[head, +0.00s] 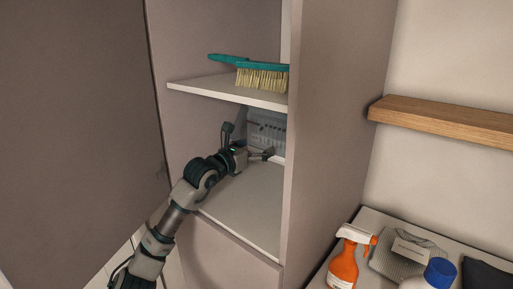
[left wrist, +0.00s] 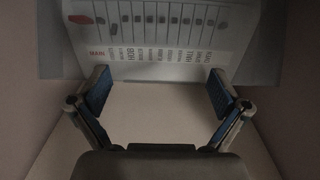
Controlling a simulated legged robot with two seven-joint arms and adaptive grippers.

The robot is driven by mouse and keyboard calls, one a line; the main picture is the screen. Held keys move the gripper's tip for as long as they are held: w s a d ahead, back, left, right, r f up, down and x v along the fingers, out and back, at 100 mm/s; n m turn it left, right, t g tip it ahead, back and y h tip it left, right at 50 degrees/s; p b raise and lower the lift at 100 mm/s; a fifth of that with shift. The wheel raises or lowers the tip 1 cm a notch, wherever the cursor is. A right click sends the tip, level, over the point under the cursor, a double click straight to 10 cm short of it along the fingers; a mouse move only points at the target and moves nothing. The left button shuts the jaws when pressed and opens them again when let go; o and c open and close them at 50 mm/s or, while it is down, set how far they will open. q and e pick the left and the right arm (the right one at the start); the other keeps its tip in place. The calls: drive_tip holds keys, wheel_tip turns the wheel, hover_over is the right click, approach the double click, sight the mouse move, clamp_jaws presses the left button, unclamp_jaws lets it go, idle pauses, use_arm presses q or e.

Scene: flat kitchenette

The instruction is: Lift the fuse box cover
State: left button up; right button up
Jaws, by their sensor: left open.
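The fuse box (head: 270,131) is a pale grey unit at the back of the cupboard compartment below the shelf. In the left wrist view the fuse box (left wrist: 160,45) shows a row of dark switches above printed labels such as MAIN and HOB. A translucent cover (left wrist: 50,50) appears to lie over it; I cannot tell how far it is raised. My left gripper (head: 266,155) is inside the compartment in front of the box's lower part. In the left wrist view its blue-padded fingers (left wrist: 159,90) are spread wide with nothing between them.
A teal brush (head: 262,76) lies on the shelf (head: 215,86) above my left arm. Cupboard side walls flank the compartment.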

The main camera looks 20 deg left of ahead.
use_arm(q)
drive_tip(key=v, duration=0.7)
drive_tip(key=shift+a, duration=0.2)
drive_tip(key=shift+d+f, duration=0.1)
